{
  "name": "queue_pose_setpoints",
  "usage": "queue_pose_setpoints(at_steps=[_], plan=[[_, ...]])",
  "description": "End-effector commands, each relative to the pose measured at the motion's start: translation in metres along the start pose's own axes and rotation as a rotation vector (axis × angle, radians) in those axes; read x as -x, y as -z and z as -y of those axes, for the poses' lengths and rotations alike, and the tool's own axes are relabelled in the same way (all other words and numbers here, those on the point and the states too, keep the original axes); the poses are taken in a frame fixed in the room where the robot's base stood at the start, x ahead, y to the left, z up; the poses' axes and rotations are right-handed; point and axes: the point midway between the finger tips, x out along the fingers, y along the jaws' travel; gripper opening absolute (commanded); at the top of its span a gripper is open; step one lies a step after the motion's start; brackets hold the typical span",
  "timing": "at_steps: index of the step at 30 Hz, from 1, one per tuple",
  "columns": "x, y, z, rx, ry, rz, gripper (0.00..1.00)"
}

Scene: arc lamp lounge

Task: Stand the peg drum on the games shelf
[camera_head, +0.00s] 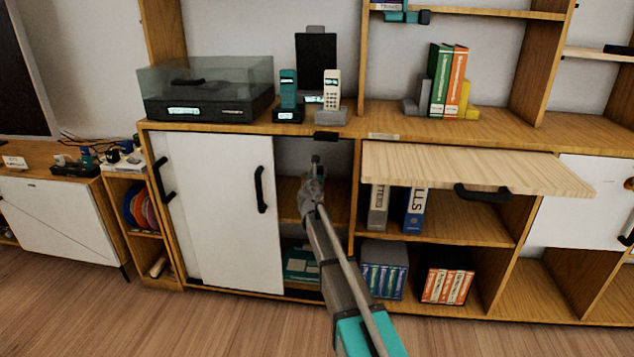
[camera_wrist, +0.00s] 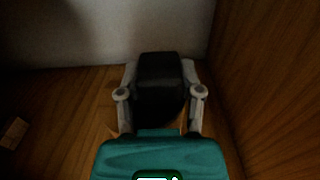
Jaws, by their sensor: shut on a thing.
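My gripper (camera_wrist: 160,90) is shut on a dark, rounded block-like thing (camera_wrist: 159,72), which I take to be the peg drum. Its fingers press on both sides of it in the wrist view. In the head view my gripper (camera_head: 315,178) reaches into an open cabinet compartment between the white sliding door and the raised flap. The wooden shelf board (camera_wrist: 62,100) shows below the held thing, with a pale back wall behind and a wooden side wall close on the right. I cannot tell whether the drum touches the board. No label names this as the games shelf.
A white sliding door (camera_head: 222,205) stands left of the opening. A raised wooden flap (camera_head: 470,168) juts out on the right, above binders (camera_head: 413,210). A small tan piece (camera_wrist: 14,132) lies on the shelf's left. Phones and a record player (camera_head: 208,95) stand on top.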

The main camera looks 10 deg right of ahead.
Motion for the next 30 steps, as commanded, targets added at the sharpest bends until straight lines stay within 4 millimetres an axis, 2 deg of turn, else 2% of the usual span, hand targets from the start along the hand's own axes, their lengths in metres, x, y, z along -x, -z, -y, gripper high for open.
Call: queue_pose_setpoints(at_steps=[10,27,28,30], plan=[[0.000,0.028,-0.001,0.000,-0.001,0.000,0.00],[0.001,0.033,-0.002,0.000,-0.002,0.000,0.00],[0.001,0.033,-0.002,0.000,-0.002,0.000,0.50],[0.001,0.032,-0.002,0.000,-0.002,0.000,0.63]])
